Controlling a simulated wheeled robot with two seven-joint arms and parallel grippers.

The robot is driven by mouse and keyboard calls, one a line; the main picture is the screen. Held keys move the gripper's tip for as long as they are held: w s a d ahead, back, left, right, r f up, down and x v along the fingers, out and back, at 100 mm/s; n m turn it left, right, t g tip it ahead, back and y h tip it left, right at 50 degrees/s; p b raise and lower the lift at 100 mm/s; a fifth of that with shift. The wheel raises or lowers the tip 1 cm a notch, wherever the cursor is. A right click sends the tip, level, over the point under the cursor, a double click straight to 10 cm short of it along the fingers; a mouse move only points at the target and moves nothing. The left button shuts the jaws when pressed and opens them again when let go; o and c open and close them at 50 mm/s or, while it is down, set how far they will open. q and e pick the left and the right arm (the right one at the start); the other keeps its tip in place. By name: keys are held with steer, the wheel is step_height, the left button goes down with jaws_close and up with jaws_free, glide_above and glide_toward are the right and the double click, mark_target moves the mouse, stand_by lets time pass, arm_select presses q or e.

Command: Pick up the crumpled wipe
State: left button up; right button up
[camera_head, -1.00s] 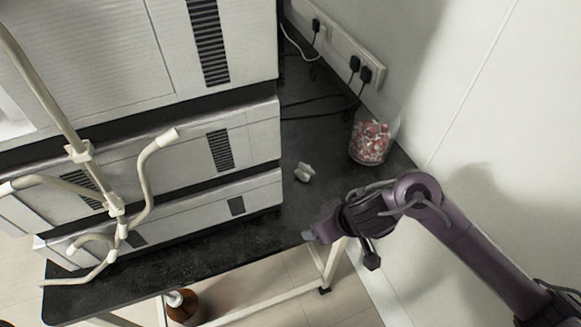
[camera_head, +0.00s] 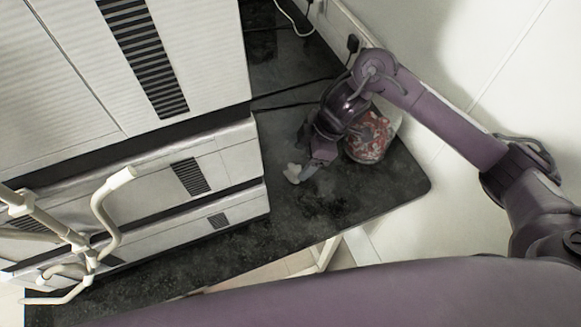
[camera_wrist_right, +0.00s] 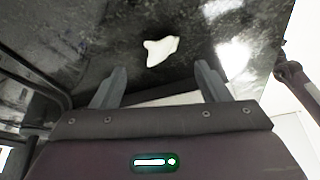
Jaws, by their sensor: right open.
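The crumpled wipe (camera_head: 292,173) is a small white lump on the black bench top, to the right of the stacked white instruments. My right gripper (camera_head: 304,174) is over the bench, close beside the wipe on its right in the head view. In the right wrist view the wipe (camera_wrist_right: 161,50) lies ahead of the two open fingers (camera_wrist_right: 160,80), roughly between their lines, with nothing between them. I cannot tell the gripper's exact height above the bench. My left gripper is not in view.
A clear container of red and white items (camera_head: 368,138) stands right behind my right gripper. The white instrument stack (camera_head: 215,165) walls off the left. Pale bent tubing (camera_head: 105,215) stands at lower left. Black cables (camera_head: 290,95) lie behind. The front bench top (camera_head: 340,200) is clear.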

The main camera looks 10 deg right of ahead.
mark_target(295, 169)
steer(key=x, duration=0.5)
steer(key=shift+s+a+f, duration=0.1)
steer(key=shift+s+f, duration=0.05)
steer(key=shift+f, duration=0.15)
steer(key=c, duration=1.1)
